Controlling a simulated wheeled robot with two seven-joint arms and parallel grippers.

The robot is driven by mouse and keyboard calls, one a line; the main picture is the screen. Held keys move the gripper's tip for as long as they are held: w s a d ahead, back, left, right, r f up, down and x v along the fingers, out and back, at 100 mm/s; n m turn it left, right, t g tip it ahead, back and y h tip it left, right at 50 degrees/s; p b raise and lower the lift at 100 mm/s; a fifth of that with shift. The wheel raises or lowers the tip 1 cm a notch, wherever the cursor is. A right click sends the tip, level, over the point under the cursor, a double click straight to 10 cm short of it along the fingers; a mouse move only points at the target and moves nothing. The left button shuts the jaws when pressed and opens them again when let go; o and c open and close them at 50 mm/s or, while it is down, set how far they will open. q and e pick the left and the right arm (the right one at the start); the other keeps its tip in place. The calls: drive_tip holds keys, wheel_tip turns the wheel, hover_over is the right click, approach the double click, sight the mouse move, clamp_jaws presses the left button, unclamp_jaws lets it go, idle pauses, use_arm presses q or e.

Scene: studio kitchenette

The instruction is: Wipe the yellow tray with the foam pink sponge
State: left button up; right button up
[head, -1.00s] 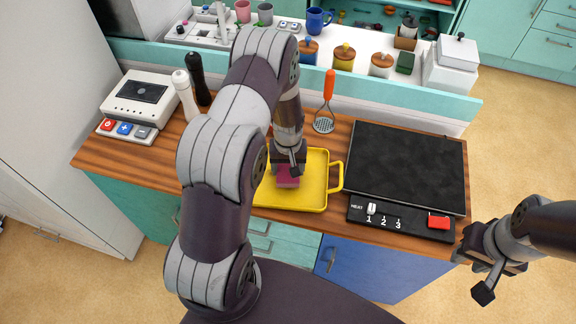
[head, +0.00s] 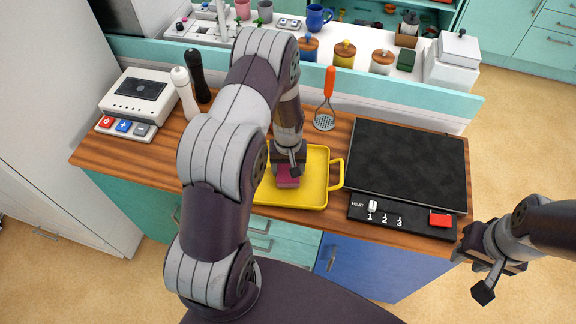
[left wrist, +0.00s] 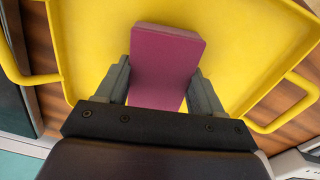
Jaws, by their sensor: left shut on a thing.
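The yellow tray (head: 312,192) lies on the wooden counter, its left part hidden behind my left arm in the head view. It also fills much of the left wrist view (left wrist: 250,50), with a handle at each side. The pink sponge (head: 288,180) is between the fingers of my left gripper (head: 288,168), over the tray's inner surface. In the left wrist view the sponge (left wrist: 165,65) is gripped between both fingers. I cannot tell whether its underside touches the tray. My right gripper (head: 490,275) hangs off the counter's right end, away from the tray; its fingers are not clear.
A black hotplate (head: 408,165) with a control strip (head: 400,218) stands just right of the tray. An orange-handled masher (head: 328,95) is behind it. White and black mills (head: 185,95) and a white scale (head: 140,97) stand at the left.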

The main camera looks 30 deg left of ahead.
use_arm(q)
drive_tip(key=shift+f, duration=0.35)
drive_tip(key=shift+a, duration=0.15)
